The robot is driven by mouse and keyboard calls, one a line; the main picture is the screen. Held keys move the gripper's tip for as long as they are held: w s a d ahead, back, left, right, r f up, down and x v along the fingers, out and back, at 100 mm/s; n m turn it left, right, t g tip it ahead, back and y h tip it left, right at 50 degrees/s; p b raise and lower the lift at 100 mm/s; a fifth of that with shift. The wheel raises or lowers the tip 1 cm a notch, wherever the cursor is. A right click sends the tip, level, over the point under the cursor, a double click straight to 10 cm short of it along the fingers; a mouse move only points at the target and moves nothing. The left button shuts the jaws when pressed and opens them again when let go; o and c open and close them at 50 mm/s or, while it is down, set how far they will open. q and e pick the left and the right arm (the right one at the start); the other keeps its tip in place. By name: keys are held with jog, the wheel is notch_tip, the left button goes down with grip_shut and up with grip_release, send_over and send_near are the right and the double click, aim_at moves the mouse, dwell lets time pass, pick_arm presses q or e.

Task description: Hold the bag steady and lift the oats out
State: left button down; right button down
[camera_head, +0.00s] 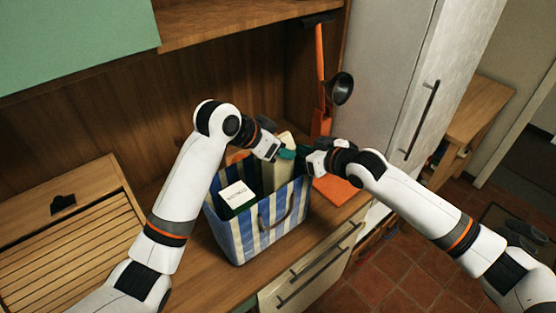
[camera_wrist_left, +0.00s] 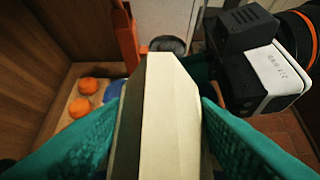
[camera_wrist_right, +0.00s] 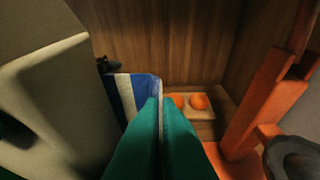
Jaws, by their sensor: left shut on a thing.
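The blue-and-white striped bag (camera_head: 262,222) stands upright on the wooden counter. A tall pale cream carton (camera_head: 277,178), which I take for the oats, stands upright at the bag's far right, its lower part hidden by the bag. My left gripper (camera_head: 286,153) is shut on its upper part; in the left wrist view the carton (camera_wrist_left: 165,115) sits between the teal fingers. My right gripper (camera_head: 303,152) is at the bag's right rim. In the right wrist view its fingers (camera_wrist_right: 161,100) are nearly together, with the striped bag wall (camera_wrist_right: 128,95) running in between them.
A white box with dark lettering (camera_head: 237,195) stands in the bag's front left. Orange fruits (camera_wrist_left: 88,86) lie in a wooden tray behind. A slatted wooden box (camera_head: 75,245) is on the left.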

dwell(0.3)
jog(key=c, duration=1.6)
grip_release()
jog(key=shift+o, duration=0.2)
jog(key=v, duration=1.2)
